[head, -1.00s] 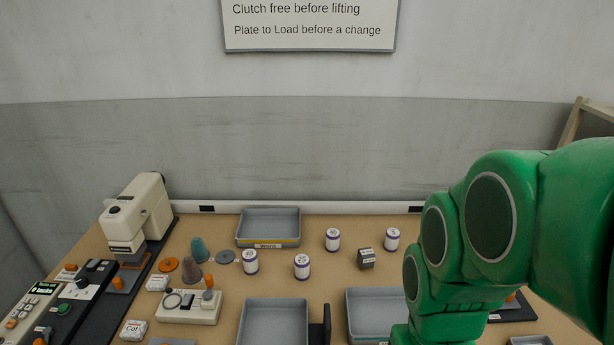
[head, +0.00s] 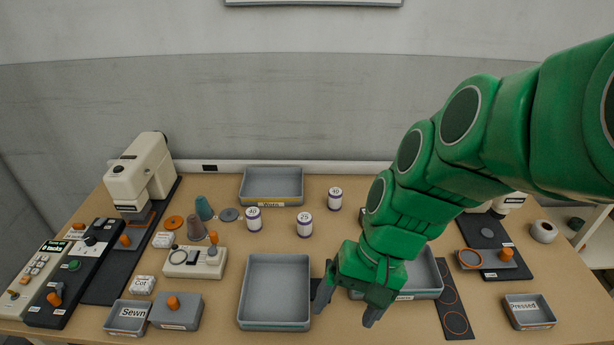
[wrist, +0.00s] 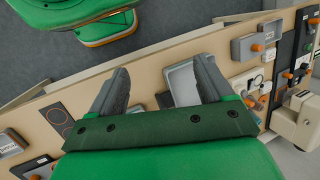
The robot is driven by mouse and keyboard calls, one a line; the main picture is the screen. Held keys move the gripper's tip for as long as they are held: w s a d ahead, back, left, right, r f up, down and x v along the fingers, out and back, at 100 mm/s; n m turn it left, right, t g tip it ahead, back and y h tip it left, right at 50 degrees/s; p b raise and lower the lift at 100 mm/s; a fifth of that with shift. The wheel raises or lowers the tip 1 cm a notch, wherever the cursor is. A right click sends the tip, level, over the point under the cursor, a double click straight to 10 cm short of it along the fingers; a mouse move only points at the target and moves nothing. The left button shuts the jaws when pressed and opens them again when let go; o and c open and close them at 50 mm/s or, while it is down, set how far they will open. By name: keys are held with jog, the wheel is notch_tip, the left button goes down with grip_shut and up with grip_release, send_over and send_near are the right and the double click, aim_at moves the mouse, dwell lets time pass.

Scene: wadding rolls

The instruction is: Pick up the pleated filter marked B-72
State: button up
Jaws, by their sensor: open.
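I cannot make out a pleated filter marked B-72 in either view. My gripper (head: 347,303) is open and empty in the head view, over the front middle of the bench, fingers pointing down. It stands at the right side of an empty grey tray (head: 275,292). In the wrist view my gripper (wrist: 163,78) has its two dark fingers spread wide, with a grey tray (wrist: 184,84) beyond them. My arm hides part of the bench behind it, including much of a second grey tray (head: 428,272).
White rolls marked with numbers, such as the 25 roll (head: 304,225), stand behind the trays. A Worn tray (head: 272,203) is at the back. Cream machines (head: 142,170) and a control panel (head: 72,265) fill the left. The Sewn tray (head: 128,318) and Pressed tray (head: 529,312) are at the front.

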jog(key=w+a+m+y, duration=0.4)
jog(key=w+a+y, duration=0.2)
jog(key=w+a, duration=0.45)
jog(key=m+t+y, duration=0.4)
jog(key=m+t, duration=0.3)
jog(key=m, duration=0.6)
send_over(300, 222)
jog(key=s, duration=0.6)
notch_tip(300, 222, down, 11)
jog(key=w+d+f+m, duration=0.1)
jog(key=d+f+m, duration=0.1)
jog(key=f, duration=0.1)
jog(key=w+d+f+m+t+h, duration=0.1)
jog(key=w+d+f+m, duration=0.1)
jog(key=f, duration=0.1)
jog(key=w+d+f+m+t+h, duration=0.1)
jog(key=w+d+f+m, duration=0.1)
jog(key=f, duration=0.2)
jog(key=shift+w, duration=0.2)
jog(key=shift+x, duration=3.9)
jog(key=shift+c, duration=0.4)
jog(key=c, duration=1)
